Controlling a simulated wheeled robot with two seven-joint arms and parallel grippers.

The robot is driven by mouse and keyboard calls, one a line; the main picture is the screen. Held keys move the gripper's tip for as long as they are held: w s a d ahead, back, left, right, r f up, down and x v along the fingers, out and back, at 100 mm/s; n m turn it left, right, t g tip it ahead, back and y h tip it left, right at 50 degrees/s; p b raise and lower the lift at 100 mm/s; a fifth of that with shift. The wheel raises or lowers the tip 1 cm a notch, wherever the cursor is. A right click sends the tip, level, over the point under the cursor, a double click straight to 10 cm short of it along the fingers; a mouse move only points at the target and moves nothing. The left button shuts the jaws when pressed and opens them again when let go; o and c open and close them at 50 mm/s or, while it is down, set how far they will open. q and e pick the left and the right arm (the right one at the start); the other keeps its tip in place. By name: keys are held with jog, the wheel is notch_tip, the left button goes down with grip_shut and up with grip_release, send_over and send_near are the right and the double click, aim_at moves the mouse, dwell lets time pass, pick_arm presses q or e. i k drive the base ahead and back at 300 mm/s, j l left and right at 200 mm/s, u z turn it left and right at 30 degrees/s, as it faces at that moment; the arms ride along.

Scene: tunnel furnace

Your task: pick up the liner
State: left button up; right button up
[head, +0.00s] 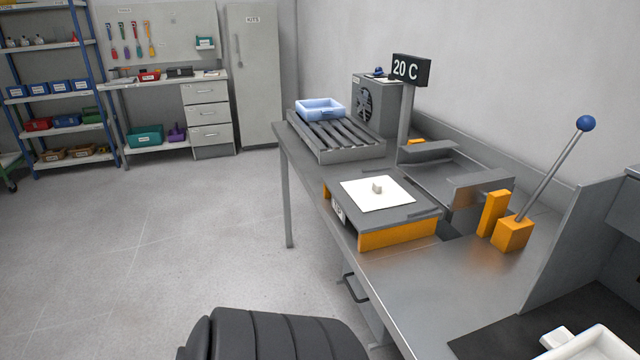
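A flat white square sheet (358,192), which looks like the liner, lies on a grey plate (415,211) above an orange-fronted unit on the metal bench. A small pale block (377,188) sits near the middle of the sheet. A white piece with a short handle (590,345) shows at the bottom right on a dark mat, partly cut off by the frame. I cannot tell what it is. Neither of my grippers is in view, so nothing is seen near the sheet.
The bench (420,290) also carries a blue tray (320,107) on a slatted rack, a "20 C" sign (411,70), a channel (440,172) and a blue-knobbed lever (553,170). A grey partition (575,245) stands at right.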

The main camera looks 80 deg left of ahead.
aim_at(379, 193)
jog(key=i+j+u, duration=0.15)
jog(key=u, duration=2.1)
jog(key=k+l+z, duration=0.1)
jog(key=z, duration=1.4)
jog(key=u, duration=1.55)
jog(key=i+j+z, duration=0.5)
jog(key=k+j, duration=0.05)
jog(key=k, duration=0.05)
